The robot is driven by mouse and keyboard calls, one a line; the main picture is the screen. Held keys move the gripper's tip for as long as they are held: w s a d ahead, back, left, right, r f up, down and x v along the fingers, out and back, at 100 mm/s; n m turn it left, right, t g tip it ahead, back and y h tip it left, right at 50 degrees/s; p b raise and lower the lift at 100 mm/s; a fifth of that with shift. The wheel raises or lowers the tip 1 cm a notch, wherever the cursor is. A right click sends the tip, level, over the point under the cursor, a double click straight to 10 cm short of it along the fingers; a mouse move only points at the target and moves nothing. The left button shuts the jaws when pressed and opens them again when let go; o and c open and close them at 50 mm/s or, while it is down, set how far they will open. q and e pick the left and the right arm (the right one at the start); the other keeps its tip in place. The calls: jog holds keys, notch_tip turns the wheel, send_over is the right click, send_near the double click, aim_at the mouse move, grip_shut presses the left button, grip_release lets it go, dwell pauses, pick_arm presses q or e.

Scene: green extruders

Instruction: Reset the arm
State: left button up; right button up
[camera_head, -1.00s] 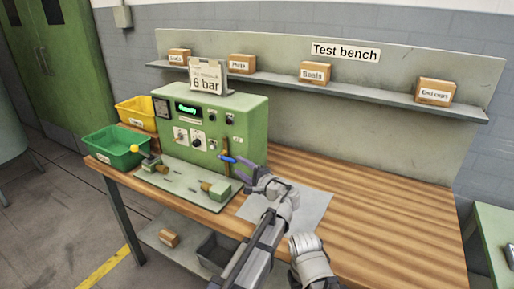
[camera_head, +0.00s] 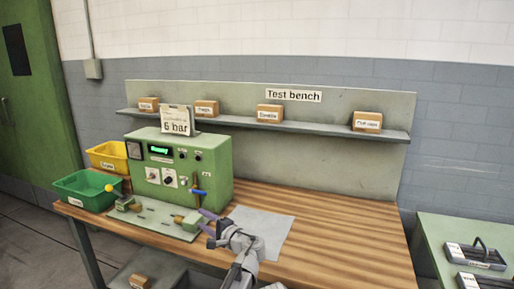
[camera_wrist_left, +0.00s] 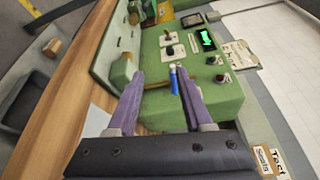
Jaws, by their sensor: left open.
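My left gripper (camera_head: 208,221) is in front of the green test unit (camera_head: 215,176), above the bench near a grey sheet. Its two purple fingers are apart and hold nothing. The left wrist view shows the same open gripper (camera_wrist_left: 163,88), with a blue lever handle (camera_wrist_left: 174,80) seen in the gap beyond the fingers. In the head view the blue handle (camera_head: 198,192) is on the unit's front, a little above the fingertips and apart from them. My right gripper does not show.
The wooden bench (camera_head: 340,240) is clear to the right. A plate with green fixtures (camera_head: 150,218) lies before the unit. A green bin (camera_head: 88,190) and yellow bin (camera_head: 105,155) stand left. A shelf (camera_head: 300,127) with labelled blocks runs behind. Another table (camera_head: 440,240) stands right.

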pick_arm(q)
jog(key=s+a+f+n+g+h, duration=0.3)
jog(key=s+a+f+n+g, duration=0.25)
jog(key=s+f, duration=0.5)
jog(key=s+d+f+n+g+h, duration=0.2)
jog(key=s+f+n+g+h, duration=0.2)
jog(key=s+f+h, duration=0.45)
jog(key=s+d+r+m+g+p, duration=0.1)
jog(key=s+d+r+p, duration=0.3)
jog(key=s+d, duration=0.2)
jog(key=s+d+r+m+g+p, duration=0.1)
jog(key=s+d+r+p, duration=0.3)
jog(key=d, duration=0.4)
jog(key=s+m+p, duration=0.1)
jog(key=s, duration=0.1)
jog(key=shift+s+d, duration=0.35)
jog(key=shift+d, duration=0.05)
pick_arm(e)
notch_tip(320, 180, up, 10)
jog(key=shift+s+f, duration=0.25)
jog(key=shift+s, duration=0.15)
